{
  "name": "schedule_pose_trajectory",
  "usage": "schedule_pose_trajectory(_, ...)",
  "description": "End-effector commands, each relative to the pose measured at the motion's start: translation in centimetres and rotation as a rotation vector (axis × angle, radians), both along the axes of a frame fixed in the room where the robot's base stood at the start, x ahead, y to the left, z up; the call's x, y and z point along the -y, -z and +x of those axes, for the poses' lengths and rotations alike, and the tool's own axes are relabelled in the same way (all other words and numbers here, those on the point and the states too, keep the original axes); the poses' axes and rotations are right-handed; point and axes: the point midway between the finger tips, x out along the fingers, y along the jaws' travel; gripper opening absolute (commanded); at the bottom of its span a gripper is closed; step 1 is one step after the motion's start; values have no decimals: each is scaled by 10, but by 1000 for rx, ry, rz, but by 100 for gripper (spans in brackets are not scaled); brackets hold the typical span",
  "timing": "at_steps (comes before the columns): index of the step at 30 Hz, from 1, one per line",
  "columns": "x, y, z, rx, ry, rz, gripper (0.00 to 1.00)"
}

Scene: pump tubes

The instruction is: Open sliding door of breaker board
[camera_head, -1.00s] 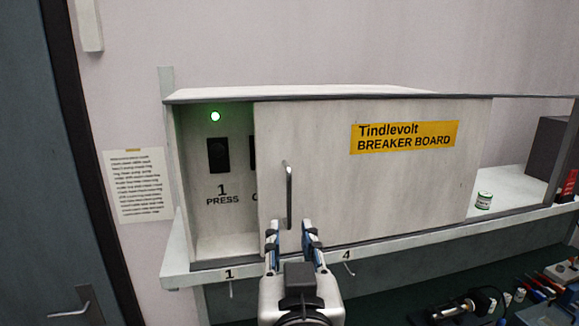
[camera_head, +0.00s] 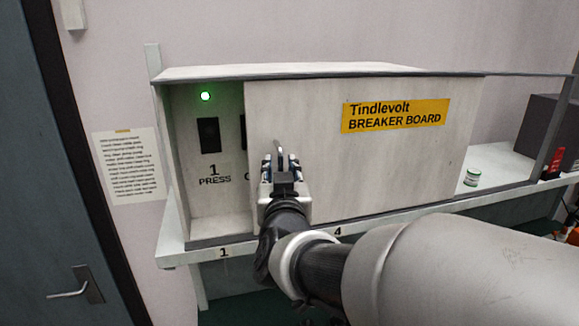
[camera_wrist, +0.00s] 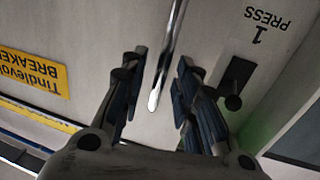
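The breaker board is a pale box with a sliding door (camera_head: 370,160) that bears a yellow "Tindlevolt BREAKER BOARD" label (camera_head: 396,115). The door stands partly open at the left, showing breaker switch 1 (camera_head: 208,135) and a lit green lamp (camera_head: 205,96). A second switch is mostly hidden behind the door's left edge. The upright metal handle (camera_head: 279,150) is near that edge; my gripper hides its lower part in the head view. My gripper (camera_head: 281,165) is open at the handle. In the wrist view the handle (camera_wrist: 168,60) lies between the two separated fingers (camera_wrist: 154,95).
A shelf (camera_head: 500,165) carries the box, with a small green-and-white jar (camera_head: 472,177) and a dark box (camera_head: 550,130) at the right. A paper notice (camera_head: 130,165) hangs on the wall left of the box. A dark door (camera_head: 50,200) stands at far left.

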Motion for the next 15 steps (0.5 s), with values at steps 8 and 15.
schedule_pose_trajectory(8,-1,0,10,1,-1,0,29)
schedule_pose_trajectory(15,-1,0,10,0,-1,0,23)
